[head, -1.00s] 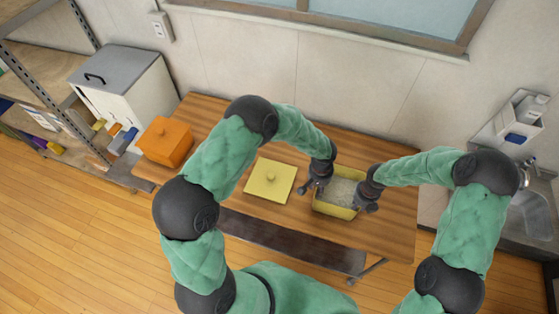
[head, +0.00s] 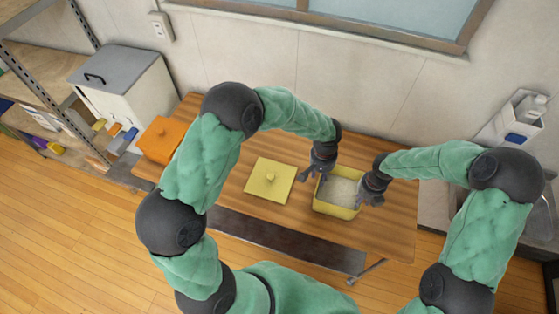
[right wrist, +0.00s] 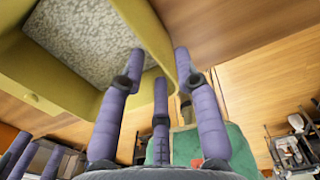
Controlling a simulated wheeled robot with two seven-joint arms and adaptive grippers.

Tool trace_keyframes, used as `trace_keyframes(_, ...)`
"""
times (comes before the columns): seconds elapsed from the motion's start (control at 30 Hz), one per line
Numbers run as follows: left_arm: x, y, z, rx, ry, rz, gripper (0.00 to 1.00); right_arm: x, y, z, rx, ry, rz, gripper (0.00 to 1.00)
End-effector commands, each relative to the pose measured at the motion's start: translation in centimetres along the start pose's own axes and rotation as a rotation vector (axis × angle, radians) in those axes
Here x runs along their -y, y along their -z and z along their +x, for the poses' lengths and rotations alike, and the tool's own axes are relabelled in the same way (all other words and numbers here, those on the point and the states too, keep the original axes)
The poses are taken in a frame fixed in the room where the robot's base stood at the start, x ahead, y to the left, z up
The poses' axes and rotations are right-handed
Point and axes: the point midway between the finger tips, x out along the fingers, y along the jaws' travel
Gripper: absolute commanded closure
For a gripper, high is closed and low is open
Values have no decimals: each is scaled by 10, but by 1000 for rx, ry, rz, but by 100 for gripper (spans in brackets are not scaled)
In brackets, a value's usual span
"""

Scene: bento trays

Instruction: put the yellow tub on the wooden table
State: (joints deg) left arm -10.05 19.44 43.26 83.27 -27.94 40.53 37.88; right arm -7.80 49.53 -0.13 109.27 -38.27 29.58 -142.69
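The yellow tub (head: 336,211), open-topped with pale grainy contents, appears to rest on the wooden table (head: 388,228). My left gripper (head: 311,178) is open and empty at the tub's upper left, its fingers spread. My right gripper (head: 369,201) is at the tub's right side. In the right wrist view its fingers (right wrist: 160,68) are spread apart close to the tub's wall (right wrist: 152,32), with no clear grip on it. The arms partly hide the tub's far edges. The yellow lid (head: 270,180) with a knob lies flat on the table, left of the tub.
An orange box (head: 160,140) stands at the table's left end, partly behind my left arm. A white cabinet (head: 135,90) and shelving are further left. A sink (head: 540,215) is at the right. The wall runs along the back. The table's right end is clear.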

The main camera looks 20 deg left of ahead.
Motion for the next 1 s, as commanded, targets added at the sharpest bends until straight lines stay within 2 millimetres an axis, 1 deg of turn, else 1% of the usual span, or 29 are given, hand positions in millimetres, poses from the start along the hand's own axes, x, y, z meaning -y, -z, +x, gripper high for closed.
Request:
trace_keyframes(0.03, 0, 0, 0, 0, 0, 0, 68, 0, -1, -12, 4, -1, 0, 68)
trace_keyframes(0.2, 0, 0, 0, 0, 0, 0, 68, 0, 0, -41, 3, 0, -1, 68)
trace_keyframes(0.3, 0, 0, 0, 0, 0, 0, 68, 0, 0, -53, 2, 0, 0, 68)
trace_keyframes(0.4, 0, 0, 0, 0, 0, 0, 68, 0, 0, -61, 1, 0, -1, 68)
trace_keyframes(0.57, 0, 0, 0, 0, 0, 0, 68, 0, 0, -65, -1, -1, -1, 68)
trace_keyframes(1.0, 0, 0, 0, 0, 0, 0, 68, 0, 0, -65, -1, 0, -1, 68)
